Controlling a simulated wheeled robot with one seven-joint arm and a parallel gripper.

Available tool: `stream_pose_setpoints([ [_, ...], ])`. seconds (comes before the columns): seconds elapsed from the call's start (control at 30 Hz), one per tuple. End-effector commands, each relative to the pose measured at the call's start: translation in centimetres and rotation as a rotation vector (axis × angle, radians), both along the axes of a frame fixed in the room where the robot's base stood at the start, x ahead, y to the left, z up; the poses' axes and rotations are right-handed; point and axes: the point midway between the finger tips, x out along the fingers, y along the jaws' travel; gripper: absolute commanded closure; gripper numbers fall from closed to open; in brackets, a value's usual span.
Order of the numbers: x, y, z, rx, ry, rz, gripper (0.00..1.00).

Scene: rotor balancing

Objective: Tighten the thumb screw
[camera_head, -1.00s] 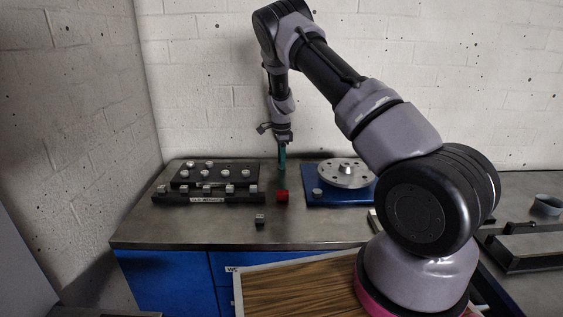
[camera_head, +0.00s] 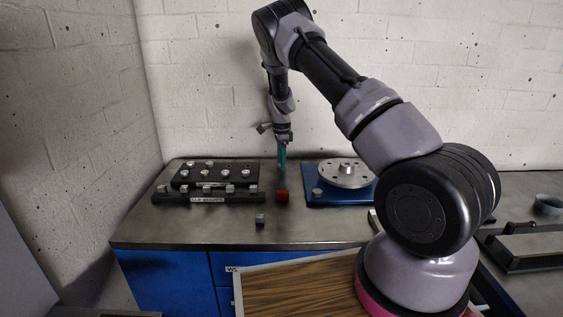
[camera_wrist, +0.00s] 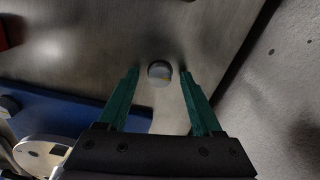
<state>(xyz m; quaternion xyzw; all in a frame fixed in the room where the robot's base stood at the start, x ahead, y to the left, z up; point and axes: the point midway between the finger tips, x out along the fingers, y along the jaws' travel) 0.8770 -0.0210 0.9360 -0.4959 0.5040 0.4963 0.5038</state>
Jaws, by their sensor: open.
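My gripper (camera_head: 282,163) points down over the bench, behind the red block. In the wrist view its two green fingers (camera_wrist: 157,82) are open and apart. A small round metal piece (camera_wrist: 159,74) shows between the fingertips, with a gap on each side; I cannot tell whether it is the thumb screw. In the head view it is not distinguishable behind the fingers. A small grey knob (camera_head: 317,192) sits at the front left of the blue base (camera_head: 325,201), beside the silver rotor disc (camera_head: 346,183); its top also shows in the wrist view (camera_wrist: 8,106).
The red block (camera_head: 282,196) stands just in front of my gripper. A black rack (camera_head: 213,174) with several metal weights stands left, with a labelled strip (camera_head: 175,198) before it. The wall is close behind.

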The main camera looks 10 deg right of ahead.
Motion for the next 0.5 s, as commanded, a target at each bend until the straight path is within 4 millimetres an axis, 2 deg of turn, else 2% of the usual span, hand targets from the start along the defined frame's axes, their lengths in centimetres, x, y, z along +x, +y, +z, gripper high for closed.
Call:
stream_pose_setpoints([
  [0.17, 0.1, 0.0, 2.0, 0.0, -0.003, 0.001, 0.33],
  [0.5, 0.1, 0.0, 8.6, 0.001, -0.003, 0.0, 0.33],
])
